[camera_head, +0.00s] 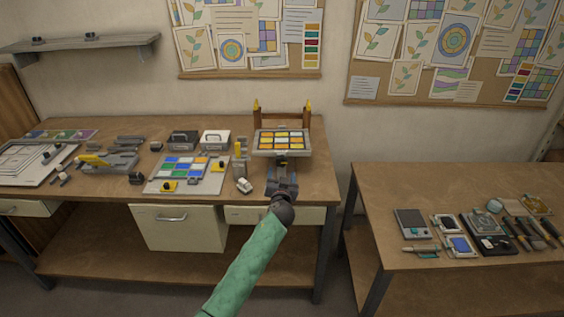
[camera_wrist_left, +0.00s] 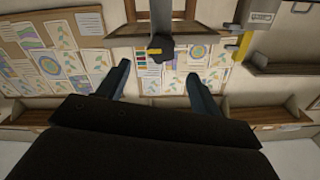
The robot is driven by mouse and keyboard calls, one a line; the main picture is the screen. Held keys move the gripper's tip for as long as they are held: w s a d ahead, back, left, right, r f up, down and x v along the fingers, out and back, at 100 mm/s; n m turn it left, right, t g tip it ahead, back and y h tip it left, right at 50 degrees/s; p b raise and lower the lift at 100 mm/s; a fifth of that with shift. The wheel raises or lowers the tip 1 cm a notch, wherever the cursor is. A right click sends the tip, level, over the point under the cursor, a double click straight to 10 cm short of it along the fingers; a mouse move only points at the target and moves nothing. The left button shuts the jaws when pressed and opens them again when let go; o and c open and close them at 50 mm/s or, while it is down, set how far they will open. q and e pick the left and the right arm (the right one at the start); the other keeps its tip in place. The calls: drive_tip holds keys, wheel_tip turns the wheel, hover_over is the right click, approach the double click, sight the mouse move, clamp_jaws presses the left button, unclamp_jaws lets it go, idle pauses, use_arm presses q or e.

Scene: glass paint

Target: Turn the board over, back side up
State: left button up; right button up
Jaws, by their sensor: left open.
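The board (camera_head: 282,141) is a grey-framed panel of yellow, orange and white tiles at the right end of the left bench, its tiled face showing to the head camera. A wooden stand (camera_head: 283,115) with two yellow-tipped posts rises behind it. My left gripper (camera_head: 282,170) is just in front of the board's near side. In the left wrist view its two fingers (camera_wrist_left: 160,75) are spread wide, with a dark knob (camera_wrist_left: 160,48) on a grey bar beyond the gap between them. I cannot tell whether they touch anything. My right gripper is not in view.
A second tile panel (camera_head: 183,174) of blue, green and white lies left on the bench. A small white object (camera_head: 244,186) and a yellow-and-grey upright piece (camera_head: 240,155) stand close to the left of my gripper. A second table (camera_head: 460,195) with tools is at the right.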

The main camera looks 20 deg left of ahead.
sight(282, 162)
use_arm(q)
drive_tip(key=p+x, duration=0.3)
drive_tip(key=x, duration=0.3)
drive_tip(key=shift+w+r, duration=0.15)
drive_tip(key=shift+w, duration=0.05)
drive_tip(key=shift+w+a+p, duration=0.2)
drive_tip(key=shift+w+p, duration=0.15)
drive_tip(key=shift+w, duration=0.25)
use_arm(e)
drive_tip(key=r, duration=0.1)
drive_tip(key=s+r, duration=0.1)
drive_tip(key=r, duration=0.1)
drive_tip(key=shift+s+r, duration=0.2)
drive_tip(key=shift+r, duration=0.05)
